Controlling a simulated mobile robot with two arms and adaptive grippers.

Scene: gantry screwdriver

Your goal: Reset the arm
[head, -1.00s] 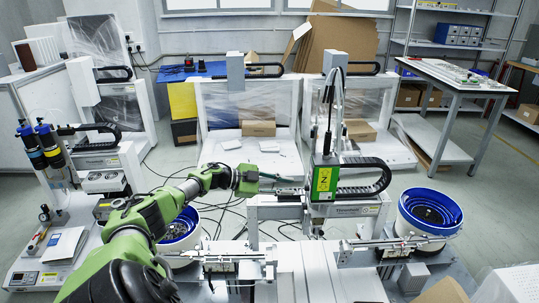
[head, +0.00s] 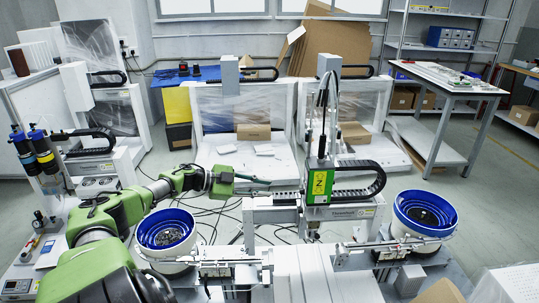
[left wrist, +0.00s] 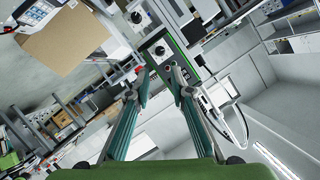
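My left gripper (head: 268,183) reaches in from the left on the green arm. Its two dark fingers point right, toward the gantry screwdriver, and a gap shows between the finger and the green Z unit. In the left wrist view the two teal fingers (left wrist: 156,72) stand apart with nothing between the tips. The gantry screwdriver (head: 320,182) has a green, Z-marked unit above the front workstation. It hangs from a column with a black cable chain to its right. My right gripper does not show in either view.
Two blue-rimmed feeder bowls, left (head: 166,231) and right (head: 426,212), flank the workstation. Metal feed rails (head: 225,268) run along its front. Cables lie on the floor behind it.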

